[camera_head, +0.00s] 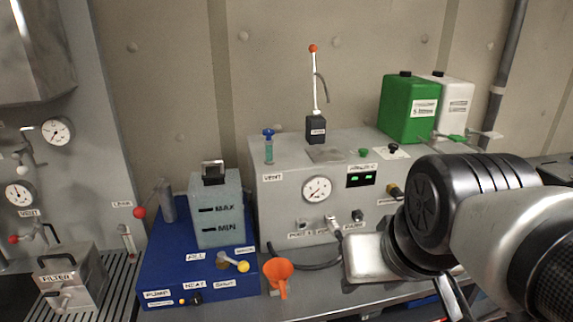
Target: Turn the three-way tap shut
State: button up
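The three-way tap (232,262) is on top of the blue pump unit (160,262). It has a small hub and a pale lever with a yellow ball end. The lever points right and slightly towards the front. Small labels lie around it: one reads FILL, one at the front right seems to read SHUT, and others are too small to read surely. My gripper (455,298) is at the lower right, well right of the tap and apart from it. My arm covers much of it and its fingers are not clear.
A clear MAX/MIN tank (217,212) stands behind the tap. An orange funnel (281,275) stands just right of it. A red-ended lever (142,212) rises at the left. A grey gauge cabinet (280,215) is behind, with a dark hose (312,266) in front.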

aim_at(244, 266)
jog(key=u, duration=0.8)
jog(key=i+l+u, duration=0.1)
jog(key=l+u, duration=0.15)
jog(key=l, duration=0.2)
